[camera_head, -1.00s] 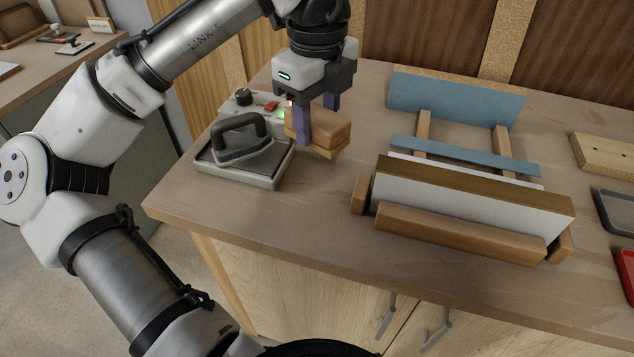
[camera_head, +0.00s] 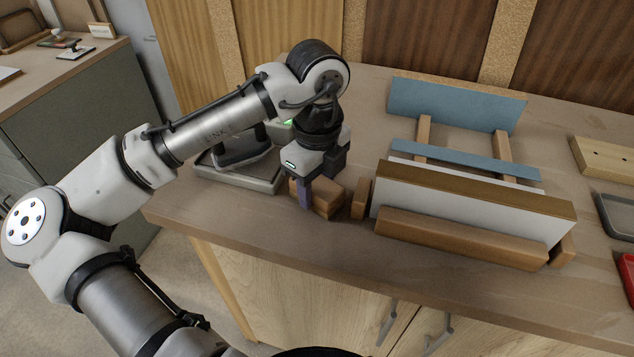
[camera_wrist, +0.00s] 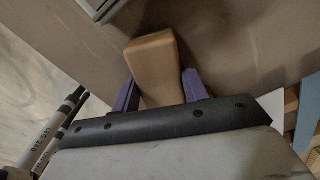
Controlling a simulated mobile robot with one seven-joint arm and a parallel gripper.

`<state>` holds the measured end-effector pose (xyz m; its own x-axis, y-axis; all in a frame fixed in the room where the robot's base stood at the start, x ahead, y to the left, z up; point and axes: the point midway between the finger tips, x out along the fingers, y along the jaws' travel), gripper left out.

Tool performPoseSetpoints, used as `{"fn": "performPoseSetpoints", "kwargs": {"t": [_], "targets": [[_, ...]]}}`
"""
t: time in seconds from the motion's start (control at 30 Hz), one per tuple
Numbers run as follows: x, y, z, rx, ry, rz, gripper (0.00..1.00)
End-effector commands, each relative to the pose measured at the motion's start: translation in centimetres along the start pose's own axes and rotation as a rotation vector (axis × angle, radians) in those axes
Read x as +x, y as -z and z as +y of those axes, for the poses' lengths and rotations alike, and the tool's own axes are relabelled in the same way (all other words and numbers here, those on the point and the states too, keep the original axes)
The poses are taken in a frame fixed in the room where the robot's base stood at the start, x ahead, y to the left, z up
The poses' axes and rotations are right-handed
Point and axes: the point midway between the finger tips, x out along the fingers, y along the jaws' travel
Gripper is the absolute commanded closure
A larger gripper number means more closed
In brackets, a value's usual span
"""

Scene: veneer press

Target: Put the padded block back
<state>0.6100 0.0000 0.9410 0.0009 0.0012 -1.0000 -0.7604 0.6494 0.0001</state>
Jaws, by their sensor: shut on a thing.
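The padded block (camera_head: 328,194), a tan wooden block with a thinner layer beneath it, is low at the bench's front left, between the iron's stand and the press. My gripper (camera_head: 318,192) points down with its purple fingers shut on the block. In the wrist view the block (camera_wrist: 154,62) lies between the two purple fingers of my gripper (camera_wrist: 160,88). The block's underside is hidden, so I cannot tell whether it touches the bench top.
An iron on a grey stand (camera_head: 262,178) is behind and left of the block. The veneer press (camera_head: 470,207), with wooden bars and a white panel, is close on the right. Dark trays (camera_head: 619,212) lie at far right. Bare bench (camera_head: 290,235) lies in front.

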Motion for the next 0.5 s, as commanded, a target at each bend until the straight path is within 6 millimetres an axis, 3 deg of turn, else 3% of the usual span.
{"fn": "performPoseSetpoints", "kwargs": {"t": [0.17, 0.2, 0.37, 0.5], "targets": [[0.29, 0.01, -0.02, 0.0, 0.001, 0.0, 0.8], [0.34, -0.01, -0.03, 0.0, 0.001, 0.0, 0.55], [0.26, -0.01, -0.02, 0.0, 0.0, -0.001, 0.35], [0.26, -0.01, -0.02, 0.0, 0.0, -0.001, 0.35]]}}
